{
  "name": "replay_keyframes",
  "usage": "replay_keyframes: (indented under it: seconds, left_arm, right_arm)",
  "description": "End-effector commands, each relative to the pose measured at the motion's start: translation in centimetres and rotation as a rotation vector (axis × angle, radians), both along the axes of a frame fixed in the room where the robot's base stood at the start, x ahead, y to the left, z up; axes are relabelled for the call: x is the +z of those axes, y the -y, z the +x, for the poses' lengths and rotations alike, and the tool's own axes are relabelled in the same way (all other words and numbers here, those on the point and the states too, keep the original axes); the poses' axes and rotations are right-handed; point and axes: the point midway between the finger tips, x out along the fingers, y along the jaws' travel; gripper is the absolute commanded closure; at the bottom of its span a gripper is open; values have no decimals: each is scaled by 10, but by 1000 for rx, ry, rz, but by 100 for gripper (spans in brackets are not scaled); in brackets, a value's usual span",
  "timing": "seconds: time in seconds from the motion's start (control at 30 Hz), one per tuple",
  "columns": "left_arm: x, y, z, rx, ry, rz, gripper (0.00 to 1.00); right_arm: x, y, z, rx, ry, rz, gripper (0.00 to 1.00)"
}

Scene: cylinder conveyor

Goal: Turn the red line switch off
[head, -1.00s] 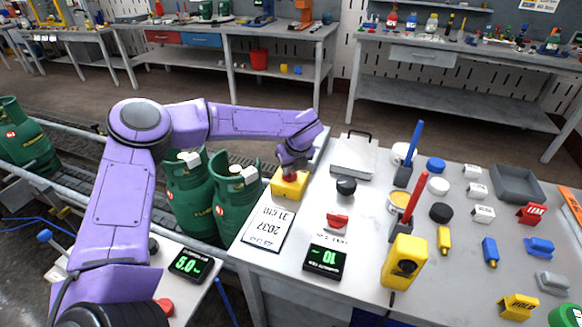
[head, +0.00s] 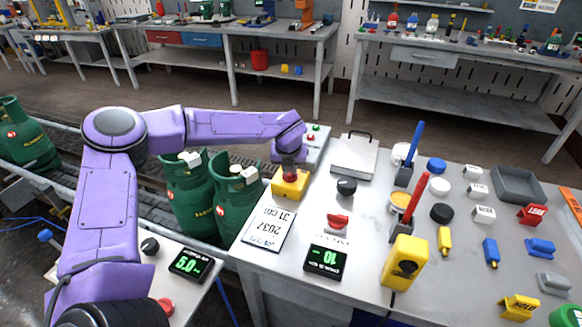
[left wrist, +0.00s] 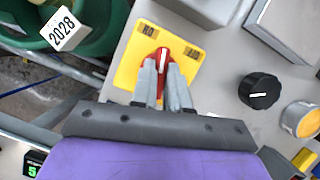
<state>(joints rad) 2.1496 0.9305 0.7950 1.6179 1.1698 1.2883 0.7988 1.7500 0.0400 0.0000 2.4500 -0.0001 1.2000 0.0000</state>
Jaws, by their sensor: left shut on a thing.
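The red line switch is a red knob (left wrist: 165,54) with a white mark on a yellow box (left wrist: 127,72), with two small labels beside it that I cannot read surely. In the head view the yellow box (head: 291,187) sits at the left edge of the right-hand table. My left gripper (left wrist: 165,72) is shut on the red knob, one finger on either side, in the left wrist view. In the head view its fingers are mostly hidden behind my wrist. My right gripper is not in view.
Green gas cylinders (head: 187,199) stand on the conveyor left of the box. A black knob (head: 346,186), a red switch (head: 337,220) and a display (head: 326,259) are nearby. A grey panel with coloured buttons (head: 315,150) is behind. A yellow pendant (head: 404,262) stands at the front.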

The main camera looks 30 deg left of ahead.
Motion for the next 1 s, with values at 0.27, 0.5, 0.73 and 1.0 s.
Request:
replay_keyframes:
  seconds: [0.27, 0.5, 0.73, 1.0]
  left_arm:
    - [4, -2, -1, -261, 2, -2, 100]
    - [4, -4, -1, -486, 1, -3, 100]
    - [4, -5, 0, -697, 3, -2, 100]
    - [2, -7, 1, -901, 5, -1, 100]
  right_arm:
    - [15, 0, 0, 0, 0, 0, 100]
    - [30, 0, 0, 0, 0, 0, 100]
    - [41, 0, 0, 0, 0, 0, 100]
    - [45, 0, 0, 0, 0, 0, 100]
